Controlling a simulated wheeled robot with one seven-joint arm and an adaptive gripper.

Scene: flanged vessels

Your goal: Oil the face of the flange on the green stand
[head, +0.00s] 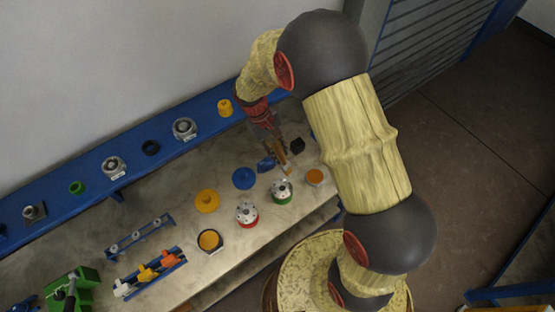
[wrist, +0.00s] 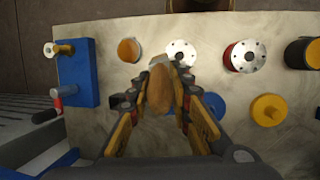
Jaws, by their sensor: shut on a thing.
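My gripper (wrist: 160,97) is shut on a brush-like tool (wrist: 159,88) with a rounded brown body and a greyish far end. That end appears close to the flange's near edge; I cannot tell whether it touches. In the head view my gripper (head: 282,158) is above the bench, behind the flange, with the tool partly hidden.
A similar flange on a red stand (head: 247,214) is to the left, and an orange-topped piece (head: 314,177) is to the right. A black cup with orange contents (head: 210,241), a yellow disc (head: 206,201) and a blue disc (head: 244,178) are nearby. A blue block (wrist: 78,72) stands at the wrist view's left.

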